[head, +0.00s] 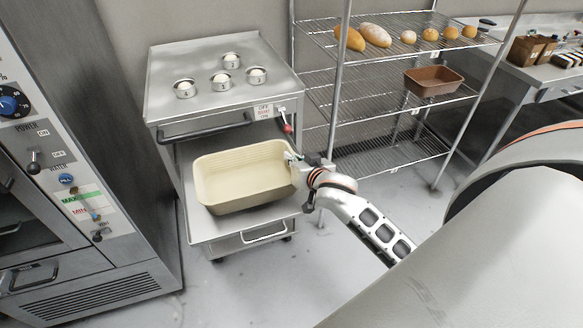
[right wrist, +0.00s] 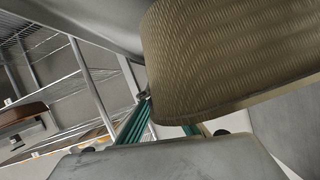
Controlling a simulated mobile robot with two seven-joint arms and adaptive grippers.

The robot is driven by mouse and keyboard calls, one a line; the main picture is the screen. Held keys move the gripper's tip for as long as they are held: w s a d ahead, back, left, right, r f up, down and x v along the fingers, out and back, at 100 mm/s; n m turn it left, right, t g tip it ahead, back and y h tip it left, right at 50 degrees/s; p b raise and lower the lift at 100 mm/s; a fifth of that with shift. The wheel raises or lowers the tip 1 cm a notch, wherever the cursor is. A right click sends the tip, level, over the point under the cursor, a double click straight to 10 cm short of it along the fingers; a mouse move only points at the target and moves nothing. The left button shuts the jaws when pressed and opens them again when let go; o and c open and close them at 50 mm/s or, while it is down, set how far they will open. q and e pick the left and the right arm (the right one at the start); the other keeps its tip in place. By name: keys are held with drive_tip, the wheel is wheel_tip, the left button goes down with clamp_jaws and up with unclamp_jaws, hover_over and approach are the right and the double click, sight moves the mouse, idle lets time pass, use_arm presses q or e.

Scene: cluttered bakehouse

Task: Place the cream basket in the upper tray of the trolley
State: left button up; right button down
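The cream basket (head: 245,178) is empty and sits at or just above the light tray (head: 212,232) of the metal trolley (head: 157,82), below the trolley's top surface. I cannot tell whether its base touches that tray. My right gripper (head: 293,158) is at the basket's right rim, with its fingers closed on the edge. In the right wrist view the basket's ribbed wall (right wrist: 215,55) fills the upper right, and the teal fingers (right wrist: 163,125) meet its edge, one partly hidden behind it. My left gripper is not in view.
A steel oven (head: 95,255) stands close on the left. A wire rack (head: 385,90) with bread and a brown tin (head: 433,82) is at the right. Floor in front is clear.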

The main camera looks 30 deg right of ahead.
wheel_tip(320, 180, down, 4)
drive_tip(key=shift+f, duration=0.1)
idle(0.4)
drive_tip(key=c, duration=2.3)
unclamp_jaws()
drive_tip(key=shift+f, duration=0.1)
drive_tip(key=v, duration=1.2)
